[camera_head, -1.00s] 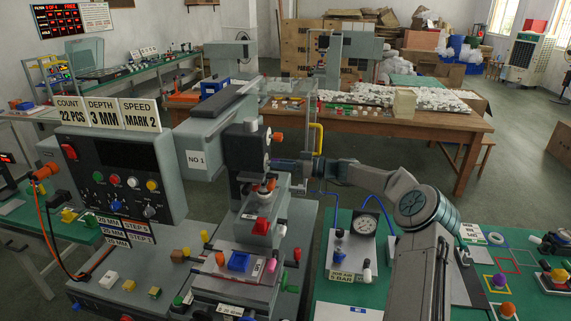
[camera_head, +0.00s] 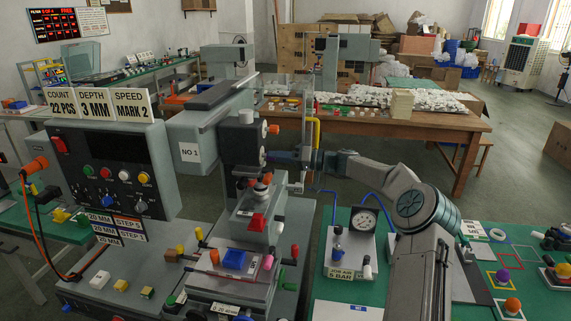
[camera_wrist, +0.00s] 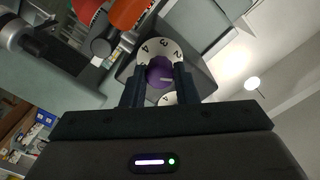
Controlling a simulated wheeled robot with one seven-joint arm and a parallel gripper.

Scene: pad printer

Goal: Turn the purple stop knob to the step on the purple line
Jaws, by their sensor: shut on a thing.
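The purple stop knob (camera_wrist: 160,72) shows in the wrist view between the two fingers of my gripper (camera_wrist: 160,84), which is shut on it. A white pointer mark shows on its face, toward the lower right. Behind the knob is a white dial (camera_wrist: 162,45); the digits 4, 3 and 2 show along its upper side, and the fingers hide part of the rest. In the head view my gripper (camera_head: 283,157) reaches the right side of the printer's upright head (camera_head: 241,145); the knob cannot be made out there. Step signs (camera_head: 117,229) stand below the control panel; I cannot tell which line is purple.
The control panel (camera_head: 107,165) has several coloured knobs. An orange knob (camera_head: 273,129) sits just above my gripper, and a yellow handle (camera_head: 316,135) stands right of it. A pressure gauge (camera_head: 363,221) stands on the green bench below my arm.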

